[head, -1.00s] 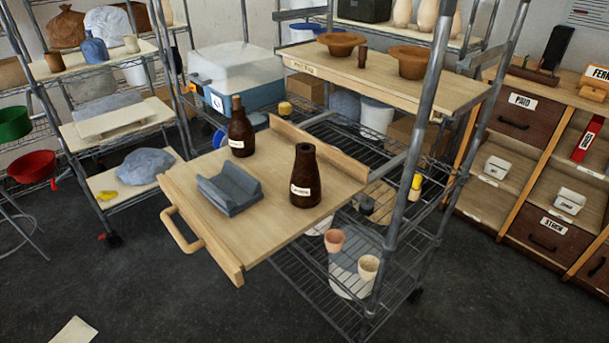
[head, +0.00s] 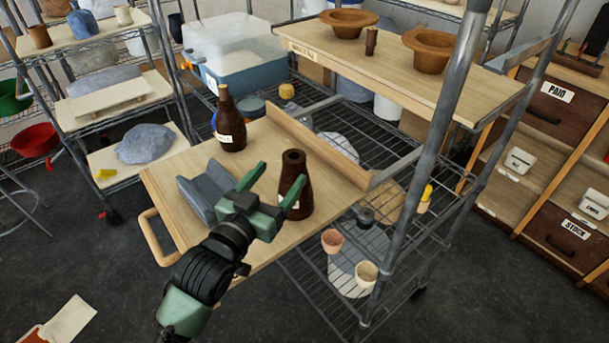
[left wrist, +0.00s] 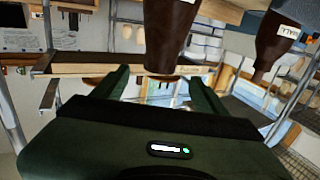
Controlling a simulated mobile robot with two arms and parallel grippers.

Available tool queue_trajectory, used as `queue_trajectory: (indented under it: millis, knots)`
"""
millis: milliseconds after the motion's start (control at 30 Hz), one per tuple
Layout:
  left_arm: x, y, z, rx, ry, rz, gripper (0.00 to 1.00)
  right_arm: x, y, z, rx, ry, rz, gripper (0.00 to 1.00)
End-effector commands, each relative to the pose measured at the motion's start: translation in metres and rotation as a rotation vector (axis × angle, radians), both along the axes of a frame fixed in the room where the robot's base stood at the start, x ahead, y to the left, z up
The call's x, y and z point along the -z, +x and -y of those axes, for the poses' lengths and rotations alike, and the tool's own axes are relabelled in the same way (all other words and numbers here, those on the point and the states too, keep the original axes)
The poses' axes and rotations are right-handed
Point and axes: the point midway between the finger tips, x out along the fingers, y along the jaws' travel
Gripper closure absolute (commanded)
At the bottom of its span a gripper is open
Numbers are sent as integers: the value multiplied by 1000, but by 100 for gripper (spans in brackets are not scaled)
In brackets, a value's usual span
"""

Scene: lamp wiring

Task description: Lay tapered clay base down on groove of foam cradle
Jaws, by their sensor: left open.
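The tapered clay base (head: 294,167) is dark brown and stands upright on the pull-out wooden board (head: 165,192), its narrow end up. The grey foam cradle (head: 203,190) with its empty groove lies left of it, partly hidden by my gripper. My left gripper (head: 274,184) is open and empty, at the near side of the base and hiding part of it. In the left wrist view, which looks upside down, the base (left wrist: 172,30) shows with its narrow end between the two fingers in the picture. I see no grip on it. My right gripper is not in view.
A second brown bottle (head: 229,122) with a narrow neck stands behind the cradle. The board has a raised wooden back edge (head: 318,148). A metal rack post (head: 435,140) rises at the right. A shelf with brown bowls (head: 348,21) is above and behind.

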Motion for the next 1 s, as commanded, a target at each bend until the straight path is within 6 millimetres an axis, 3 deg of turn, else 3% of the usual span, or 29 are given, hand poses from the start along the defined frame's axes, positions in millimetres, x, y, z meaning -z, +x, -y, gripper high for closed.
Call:
queue_trajectory:
  millis: [200, 333, 433, 667, 833, 867, 1000]
  knots:
    - [-1, 21, 12, 0, 0, -1, 27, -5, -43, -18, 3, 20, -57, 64]
    - [1, 36, 19, 0, 1, -2, 27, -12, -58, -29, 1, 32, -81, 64]
    - [2, 48, 26, 0, 1, -2, 27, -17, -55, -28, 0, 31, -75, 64]
    - [5, 63, 34, 0, 1, -2, 27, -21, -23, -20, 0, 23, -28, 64]
    - [6, 62, 34, 0, 2, -1, 27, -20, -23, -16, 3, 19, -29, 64]
    - [6, 62, 34, 0, 2, -1, 30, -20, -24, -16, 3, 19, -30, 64]
    - [6, 62, 33, 0, 1, -3, 69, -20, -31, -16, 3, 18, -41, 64]
